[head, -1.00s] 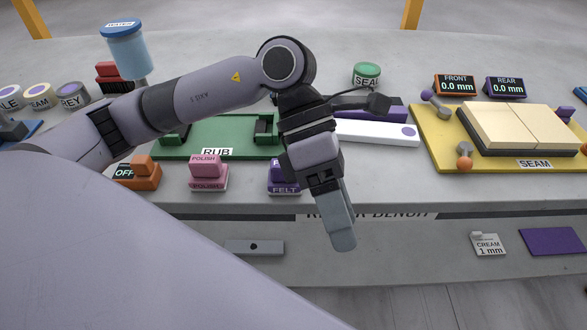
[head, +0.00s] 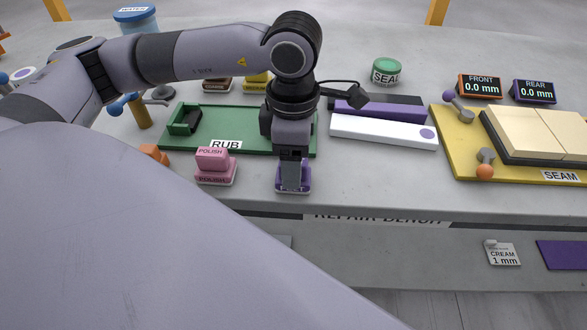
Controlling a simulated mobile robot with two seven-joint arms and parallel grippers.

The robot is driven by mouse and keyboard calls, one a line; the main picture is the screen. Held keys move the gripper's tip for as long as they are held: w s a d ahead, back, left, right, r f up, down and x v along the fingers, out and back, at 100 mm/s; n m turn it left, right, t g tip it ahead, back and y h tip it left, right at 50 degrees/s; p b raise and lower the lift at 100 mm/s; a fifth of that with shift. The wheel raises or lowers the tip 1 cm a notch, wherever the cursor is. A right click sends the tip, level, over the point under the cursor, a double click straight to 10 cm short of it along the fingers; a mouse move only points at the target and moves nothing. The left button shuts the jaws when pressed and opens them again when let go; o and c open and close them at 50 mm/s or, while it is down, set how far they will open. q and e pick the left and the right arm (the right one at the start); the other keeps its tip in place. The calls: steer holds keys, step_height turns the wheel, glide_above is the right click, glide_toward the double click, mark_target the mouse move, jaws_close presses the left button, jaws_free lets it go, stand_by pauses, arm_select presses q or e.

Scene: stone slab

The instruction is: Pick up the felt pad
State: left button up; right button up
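The purple felt pad (head: 305,183) sits on the bench near its front edge, to the right of the pink polish pad (head: 215,160). My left gripper (head: 291,178) points down directly over the felt pad, its fingers in front of the pad's middle and hiding most of it and its label. The fingers overlap in this view, so their gap and any contact with the pad cannot be made out. My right gripper is not in view.
A green RUB tray (head: 250,145) lies behind the pads. A white bar (head: 380,133) lies to the right, and a yellow SEAM board (head: 462,140) holds pale slabs further right. A green-lidded SEAL jar (head: 386,71) stands behind. A lower shelf holds a CREAM card (head: 503,254).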

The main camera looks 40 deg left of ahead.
arm_select(q)
steer(key=shift+f, duration=0.45)
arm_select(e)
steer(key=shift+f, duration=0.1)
arm_select(q)
steer(key=shift+c, duration=0.3)
steer(key=c, duration=1)
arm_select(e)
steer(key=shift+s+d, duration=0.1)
arm_select(q)
steer(key=shift+c, duration=0.2)
steer(key=shift+r, duration=0.1)
step_height(320, 180, up, 20)
steer(key=p, duration=0.2)
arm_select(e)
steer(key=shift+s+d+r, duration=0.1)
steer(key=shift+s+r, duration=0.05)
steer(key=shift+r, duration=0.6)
